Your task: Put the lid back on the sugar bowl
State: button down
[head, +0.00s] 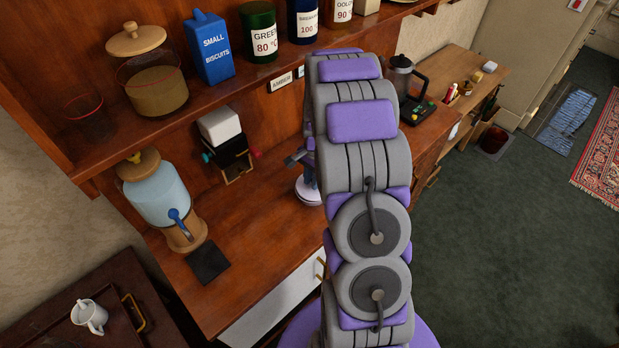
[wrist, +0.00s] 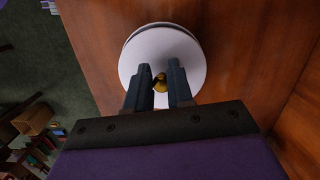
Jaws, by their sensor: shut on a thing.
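In the wrist view the sugar bowl's lid (wrist: 142,50) is a round white disc with a small gold knob (wrist: 160,84). My gripper (wrist: 158,67) is shut on the knob, one dark finger on each side. A dark curved edge shows past the lid's far side; I cannot tell whether it is the bowl's rim or how the lid sits against it. In the head view a white rounded piece (head: 308,192) shows low at the counter beside my arm. My arm hides most of it, so I cannot separate bowl from lid there.
The wooden counter (head: 255,240) carries a glass dispenser (head: 155,195) and a black mat (head: 208,262) at left, and a glass press (head: 401,75) at far right. A shelf (head: 180,122) with a jar (head: 155,90) and several tins overhangs it. Counter between mat and arm is clear.

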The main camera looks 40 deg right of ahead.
jog(key=shift+d, duration=0.15)
jog(key=shift+a+r, duration=0.2)
jog(key=shift+a, duration=0.7)
jog(key=shift+p, duration=0.35)
jog(key=shift+d, duration=0.1)
jog(key=shift+d+f, duration=0.15)
jog(key=shift+d, duration=0.5)
jog(key=shift+a, duration=0.3)
jog(key=shift+d+f+p, duration=0.1)
jog(key=shift+d+p, duration=0.1)
jog(key=shift+p, duration=0.3)
jog(key=shift+a, duration=0.2)
dwell(0.4)
